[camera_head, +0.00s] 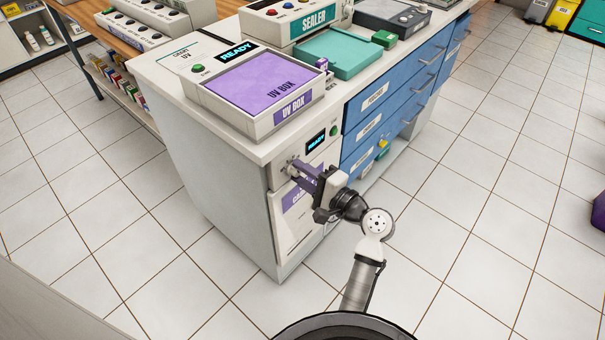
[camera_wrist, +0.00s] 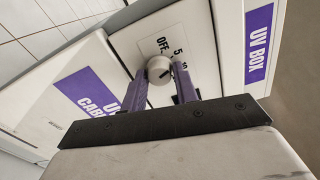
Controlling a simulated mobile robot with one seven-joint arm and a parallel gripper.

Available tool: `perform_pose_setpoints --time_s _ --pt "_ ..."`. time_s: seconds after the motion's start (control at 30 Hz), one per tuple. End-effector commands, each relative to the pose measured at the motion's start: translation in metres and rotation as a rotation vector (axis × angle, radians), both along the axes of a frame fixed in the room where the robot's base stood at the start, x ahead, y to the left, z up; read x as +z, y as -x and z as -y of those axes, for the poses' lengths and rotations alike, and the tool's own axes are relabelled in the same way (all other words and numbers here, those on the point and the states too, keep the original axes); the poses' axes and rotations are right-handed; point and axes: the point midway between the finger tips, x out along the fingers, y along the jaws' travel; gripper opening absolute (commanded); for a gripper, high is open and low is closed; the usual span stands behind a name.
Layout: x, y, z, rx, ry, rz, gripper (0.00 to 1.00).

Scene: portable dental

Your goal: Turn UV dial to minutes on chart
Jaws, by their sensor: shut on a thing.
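The UV dial (camera_wrist: 159,70) is a small round grey knob on the white front panel of the cabinet. My gripper (camera_wrist: 172,78) has its two purple fingers on either side of the dial and is shut on it. A dark pointer line shows on the knob face, slanting toward the 5 and 10 side. The printed marks OFF, 5 and 10 (camera_wrist: 174,50) show beside it; other marks are hidden. In the head view my gripper (camera_head: 292,168) reaches the cabinet front, and its fingers hide most of the dial.
A purple-topped UV box (camera_head: 255,85) stands on the counter above, with a lit READY display. Another READY display (camera_head: 316,143) is right of the dial. The UV cabinet door (camera_head: 296,220) is below. Blue drawers (camera_head: 385,125) are to the right. The tiled floor in front is clear.

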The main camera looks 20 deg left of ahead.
Motion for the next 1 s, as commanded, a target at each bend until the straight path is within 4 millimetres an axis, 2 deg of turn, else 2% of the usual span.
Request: perform_pose_setpoints --time_s 0.13,0.17,0.3,0.67,0.77,1.0 --pt "-0.001 0.001 0.000 0.001 0.001 -0.002 0.07" --pt "-0.001 0.001 0.000 0.001 0.001 -0.002 0.32" --pt "-0.001 0.000 0.000 0.001 0.000 -0.002 0.50" --pt "-0.001 0.001 0.005 -0.001 -0.001 -0.002 0.51" --pt "-0.002 0.005 0.016 -0.003 -0.001 -0.002 0.51" --pt "-0.002 0.023 0.067 -0.005 0.000 -0.001 0.51"
